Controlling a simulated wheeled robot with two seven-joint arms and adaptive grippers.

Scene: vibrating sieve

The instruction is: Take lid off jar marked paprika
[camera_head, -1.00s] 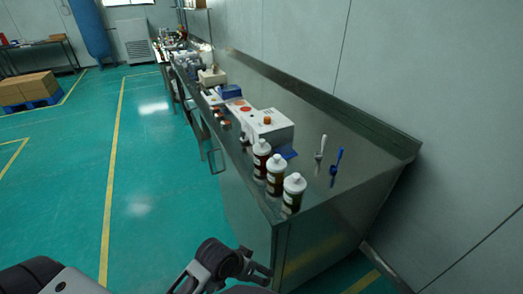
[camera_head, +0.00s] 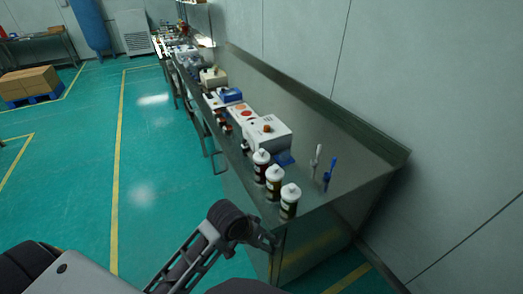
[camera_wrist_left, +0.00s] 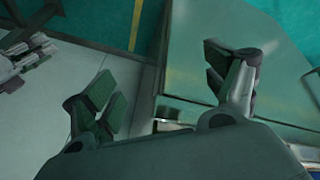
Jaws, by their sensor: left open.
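Three jars with white lids stand upright in a row near the front corner of the steel counter: a near jar (camera_head: 290,201), a middle jar (camera_head: 274,183) and a far jar (camera_head: 261,166). Their labels are too small to read, so I cannot tell which is marked paprika. My left gripper (camera_head: 268,240) is open and empty, in front of the counter's near end and below the jars in the picture. In the left wrist view its two fingers (camera_wrist_left: 165,92) are spread apart with nothing between them. My right gripper is not in view.
The steel counter (camera_head: 345,172) runs along the wall. A white machine (camera_head: 268,134) stands behind the jars. A white-handled tool (camera_head: 316,160) and a blue-handled tool (camera_head: 330,172) stand to the right. Boxes on a pallet (camera_head: 30,84) sit far left.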

